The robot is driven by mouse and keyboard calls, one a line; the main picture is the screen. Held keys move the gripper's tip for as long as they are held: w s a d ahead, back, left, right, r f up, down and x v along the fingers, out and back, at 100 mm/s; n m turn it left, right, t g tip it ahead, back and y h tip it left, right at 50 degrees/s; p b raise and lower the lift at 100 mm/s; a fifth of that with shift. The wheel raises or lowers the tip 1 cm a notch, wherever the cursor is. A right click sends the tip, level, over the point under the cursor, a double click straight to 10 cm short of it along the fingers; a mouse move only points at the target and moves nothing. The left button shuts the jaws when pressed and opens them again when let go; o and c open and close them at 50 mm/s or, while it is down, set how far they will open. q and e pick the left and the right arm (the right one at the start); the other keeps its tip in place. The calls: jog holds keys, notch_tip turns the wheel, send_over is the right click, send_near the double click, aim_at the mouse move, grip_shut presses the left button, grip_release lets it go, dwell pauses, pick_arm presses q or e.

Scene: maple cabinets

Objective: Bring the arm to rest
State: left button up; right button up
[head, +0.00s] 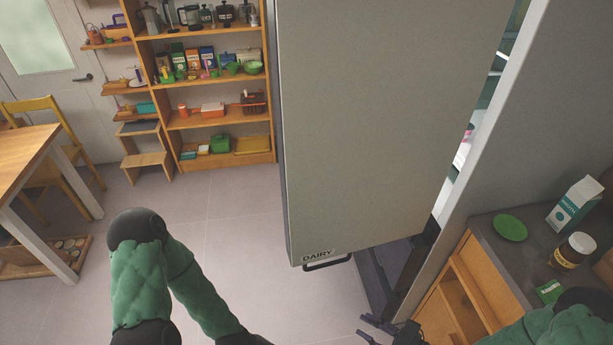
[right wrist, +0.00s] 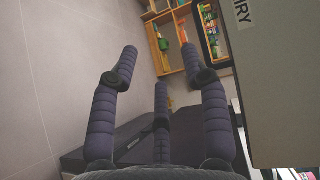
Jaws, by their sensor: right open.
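My right gripper (head: 372,328) is at the bottom of the head view, below the open grey door, beside the wooden cabinet. In the right wrist view its dark padded fingers (right wrist: 159,60) are spread wide with nothing between them. My left arm (head: 165,275) is green and padded and bends down at the lower left. Its gripper is out of the picture.
A tall grey door (head: 365,120) labelled DAIRY stands swung open, its dark handle (head: 327,262) at the lower edge. A counter (head: 490,250) at right holds a green plate (head: 510,228), a carton (head: 574,204) and a jar (head: 572,251). Floor (head: 235,225) at centre left is clear.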

jog(key=w+a+f+n+g+h, duration=0.1)
jog(key=w+a+f+g+h, duration=0.25)
jog(key=f+h, duration=0.45)
jog(key=s+a+f+n+g+h, duration=0.1)
jog(key=s+a+f+g, duration=0.3)
jog(key=s, duration=0.5)
jog(key=shift+f+n+g, duration=0.7)
jog(key=shift+n+g, duration=0.05)
jog(key=shift+n, duration=0.05)
